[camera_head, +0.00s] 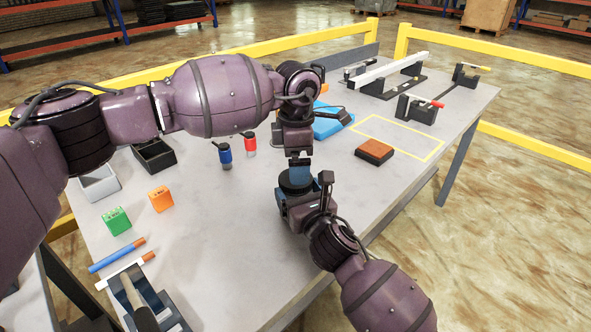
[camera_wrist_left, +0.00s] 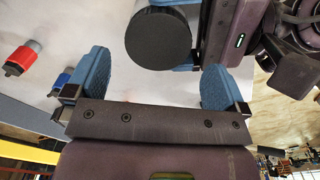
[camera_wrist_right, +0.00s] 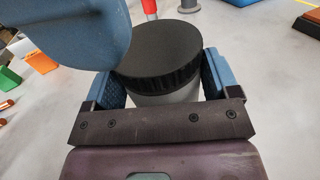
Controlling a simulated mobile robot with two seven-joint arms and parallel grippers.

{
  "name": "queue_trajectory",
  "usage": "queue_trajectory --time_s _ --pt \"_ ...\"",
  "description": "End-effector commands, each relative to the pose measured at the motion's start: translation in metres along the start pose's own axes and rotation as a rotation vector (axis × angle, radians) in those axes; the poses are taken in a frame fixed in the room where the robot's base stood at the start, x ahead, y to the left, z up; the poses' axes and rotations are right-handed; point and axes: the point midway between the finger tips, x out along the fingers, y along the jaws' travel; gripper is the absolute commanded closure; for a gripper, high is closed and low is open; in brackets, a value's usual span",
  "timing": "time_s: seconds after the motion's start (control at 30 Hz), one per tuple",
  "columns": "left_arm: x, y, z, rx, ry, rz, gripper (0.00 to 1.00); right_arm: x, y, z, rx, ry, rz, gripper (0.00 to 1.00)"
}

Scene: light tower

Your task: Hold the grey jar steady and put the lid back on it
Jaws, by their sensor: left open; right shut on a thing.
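The grey jar (camera_wrist_right: 168,97) stands between the fingers of my right gripper (camera_wrist_right: 163,80), which is shut on its body. The round black lid (camera_wrist_right: 160,48), with a ribbed edge, sits on top of the jar in the right wrist view and looks level. The lid also shows in the left wrist view (camera_wrist_left: 158,38) and in the head view (camera_head: 296,180). My left gripper (camera_wrist_left: 155,72) is open and empty above and beside the lid. One of its blue fingers crosses the right wrist view at upper left. The jar body is mostly hidden in the head view.
Blue (camera_head: 225,156) and red (camera_head: 249,143) bottles stand left of the grippers. Orange (camera_head: 160,199) and green (camera_head: 117,221) blocks and trays lie further left. A brown block (camera_head: 374,152) is on the right, near a yellow outline. The table's front edge is close to my right arm.

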Motion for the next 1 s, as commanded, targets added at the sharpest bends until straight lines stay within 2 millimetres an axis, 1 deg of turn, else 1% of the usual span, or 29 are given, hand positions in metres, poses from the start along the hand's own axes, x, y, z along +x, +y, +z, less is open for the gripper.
queue_trajectory --time_s 0.1,0.27,0.33,0.37,0.47,0.73,0.83,1.0 --pt "-0.004 0.001 -0.001 -0.001 0.001 0.0 0.0 0.0 0.0 -0.002 0.0 0.003 -0.001 0.85" --pt "-0.003 0.001 -0.001 -0.002 0.002 0.0 0.0 0.0 0.0 -0.002 0.0 0.003 -0.001 0.85" --pt "-0.004 0.001 -0.001 -0.004 0.002 0.0 0.08 0.0 0.0 -0.002 0.0 0.003 0.0 0.85" --pt "-0.004 0.001 -0.001 -0.008 0.002 0.0 0.1 0.0 0.0 -0.002 0.0 0.003 0.0 0.85" --pt "-0.01 0.001 -0.001 -0.053 0.001 0.001 0.1 0.0 0.0 -0.002 0.0 0.003 0.0 0.85" --pt "-0.034 0.001 -0.001 -0.25 0.001 0.0 0.1 0.0 0.0 -0.002 0.0 0.002 0.0 0.85" --pt "-0.038 0.001 -0.001 -0.281 0.001 0.0 0.1 0.0 0.0 -0.002 0.0 0.002 0.001 0.85" --pt "-0.038 0.001 -0.001 -0.288 0.001 0.0 0.1 0.0 0.001 -0.002 0.0 0.002 0.001 0.85"
